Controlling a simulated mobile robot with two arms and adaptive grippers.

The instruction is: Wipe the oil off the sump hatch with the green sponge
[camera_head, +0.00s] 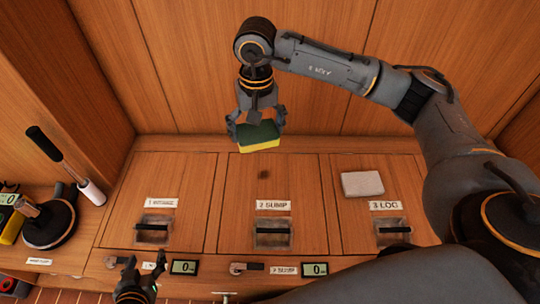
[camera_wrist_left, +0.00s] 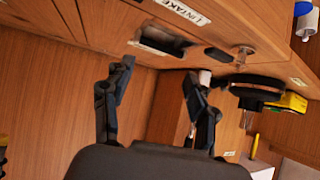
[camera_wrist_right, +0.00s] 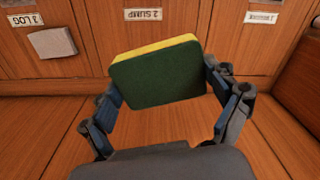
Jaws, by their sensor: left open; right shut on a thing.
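The sump hatch (camera_head: 292,185) is the middle of three wooden hatches, labelled "2 SUMP", with a recessed pull. A dark round oil spot (camera_head: 264,176) lies on it above the label. My right gripper (camera_head: 257,122) is shut on the green sponge (camera_head: 258,136), which has a yellow layer, and holds it above the back edge of the sump hatch. In the right wrist view the sponge (camera_wrist_right: 158,80) sits between both fingers. My left gripper (camera_head: 140,277) is open and empty at the front, below the intake hatch; its fingers also show in the left wrist view (camera_wrist_left: 155,100).
A pale grey block (camera_head: 362,184) lies on the log hatch at right. At left are a round black tool (camera_head: 48,222), a black-handled tool with a white end (camera_head: 65,163) and a yellow item (camera_head: 10,226). Small displays (camera_head: 185,267) and latches line the front face. A wooden wall stands behind.

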